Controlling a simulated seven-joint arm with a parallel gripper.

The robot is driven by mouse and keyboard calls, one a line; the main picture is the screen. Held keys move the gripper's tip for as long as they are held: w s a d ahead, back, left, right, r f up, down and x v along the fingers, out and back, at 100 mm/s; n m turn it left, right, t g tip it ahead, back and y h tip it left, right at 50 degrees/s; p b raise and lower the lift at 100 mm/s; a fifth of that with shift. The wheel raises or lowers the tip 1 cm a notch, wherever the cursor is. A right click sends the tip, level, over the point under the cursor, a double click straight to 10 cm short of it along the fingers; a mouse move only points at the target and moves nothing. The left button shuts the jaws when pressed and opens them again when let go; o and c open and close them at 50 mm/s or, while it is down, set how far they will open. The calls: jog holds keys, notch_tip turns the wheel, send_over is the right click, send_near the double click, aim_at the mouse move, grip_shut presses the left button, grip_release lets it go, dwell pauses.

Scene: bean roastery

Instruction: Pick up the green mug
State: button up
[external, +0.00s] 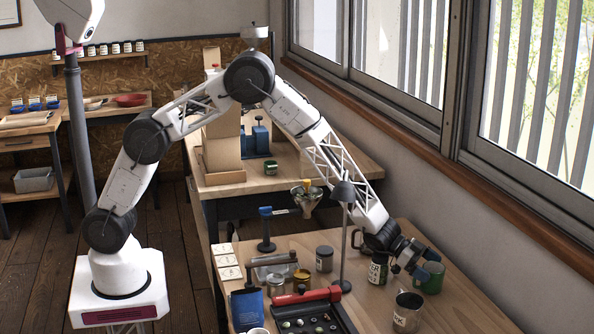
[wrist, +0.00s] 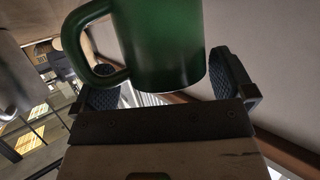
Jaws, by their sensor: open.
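The green mug (external: 432,279) stands near the right edge of the front table in the external view. My gripper (external: 412,256) is at its left upper side, low over the table, and partly hides it. In the wrist view the green mug (wrist: 168,48) fills the top middle, with its handle on the left. My gripper (wrist: 165,82) is open, with one dark finger pad on each side of the mug's lower part as pictured. The left pad is close below the handle. I cannot tell whether either pad touches the mug.
A labelled dark jar (external: 377,272) stands just left of my gripper. A grey jar (external: 324,258), a lamp (external: 345,192) and a black tray (external: 345,322) are farther left. The window wall is on the right.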

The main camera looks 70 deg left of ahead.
dwell(0.5)
jog(key=c, duration=1.1)
jog(key=shift+r, duration=0.1)
jog(key=shift+r, duration=4.85)
jog(key=shift+r, duration=0.1)
